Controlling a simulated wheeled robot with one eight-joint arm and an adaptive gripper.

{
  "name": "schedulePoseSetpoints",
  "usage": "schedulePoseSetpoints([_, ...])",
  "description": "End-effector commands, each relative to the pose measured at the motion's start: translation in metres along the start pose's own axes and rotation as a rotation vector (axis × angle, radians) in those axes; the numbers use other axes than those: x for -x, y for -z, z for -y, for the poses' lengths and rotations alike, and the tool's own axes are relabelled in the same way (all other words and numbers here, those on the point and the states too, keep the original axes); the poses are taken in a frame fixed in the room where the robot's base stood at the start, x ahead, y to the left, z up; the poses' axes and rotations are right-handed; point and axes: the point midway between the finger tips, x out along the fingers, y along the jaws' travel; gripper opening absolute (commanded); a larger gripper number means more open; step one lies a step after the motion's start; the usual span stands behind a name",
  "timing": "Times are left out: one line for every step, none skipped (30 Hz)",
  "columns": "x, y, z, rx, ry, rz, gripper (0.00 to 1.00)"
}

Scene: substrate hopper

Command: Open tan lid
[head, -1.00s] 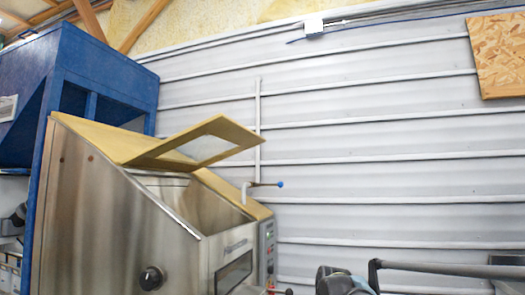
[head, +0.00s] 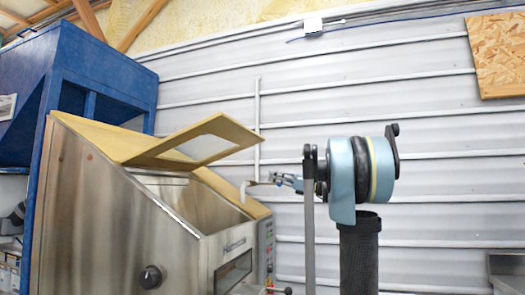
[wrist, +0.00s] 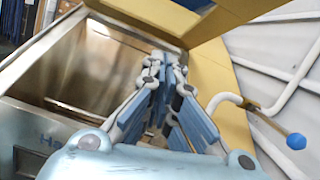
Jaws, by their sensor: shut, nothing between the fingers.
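The tan lid (head: 200,143) of the steel hopper (head: 110,215) stands raised and tilted over the hopper's mouth, with a clear window in it. Part of the lid also shows along the top of the wrist view (wrist: 215,18). My gripper (head: 277,178) is at the hopper's right side, below and right of the lid's free edge, apart from it. In the wrist view my gripper's blue fingers (wrist: 166,62) are together and empty, pointing toward the hopper's right rim and the lid.
A bent white pipe with a brass lever and blue knob (wrist: 296,141) is close to the right of my fingers. The control panel (head: 265,240) is on the hopper's right. A blue cabinet (head: 105,75) stands left, and a ribbed wall (head: 420,120) lies behind.

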Motion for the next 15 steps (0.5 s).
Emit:
schedulePoseSetpoints([0.002, -0.015, 0.019, -0.042, 0.015, 0.053, 0.00])
schedulePoseSetpoints([0.004, -0.023, 0.029, -0.068, 0.022, 0.083, 0.00])
schedulePoseSetpoints([0.006, -0.033, 0.039, -0.099, 0.030, 0.119, 0.00])
schedulePoseSetpoints([0.007, -0.039, 0.046, -0.118, 0.035, 0.144, 0.00])
schedulePoseSetpoints([0.009, -0.044, 0.052, -0.134, 0.038, 0.164, 0.00])
schedulePoseSetpoints([0.011, -0.049, 0.058, -0.153, 0.041, 0.187, 0.00])
schedulePoseSetpoints([0.012, -0.053, 0.062, -0.163, 0.043, 0.201, 0.00])
schedulePoseSetpoints([0.013, -0.055, 0.065, -0.172, 0.044, 0.211, 0.00])
schedulePoseSetpoints([0.013, -0.058, 0.068, -0.181, 0.044, 0.222, 0.00])
schedulePoseSetpoints([0.012, -0.060, 0.069, -0.185, 0.045, 0.227, 0.00])
schedulePoseSetpoints([0.011, -0.061, 0.070, -0.188, 0.044, 0.230, 0.00])
schedulePoseSetpoints([0.009, -0.062, 0.070, -0.190, 0.044, 0.232, 0.00])
schedulePoseSetpoints([0.006, -0.063, 0.070, -0.190, 0.044, 0.233, 0.00])
schedulePoseSetpoints([0.003, -0.063, 0.070, -0.190, 0.043, 0.233, 0.00])
schedulePoseSetpoints([-0.003, -0.064, 0.070, -0.191, 0.042, 0.232, 0.00])
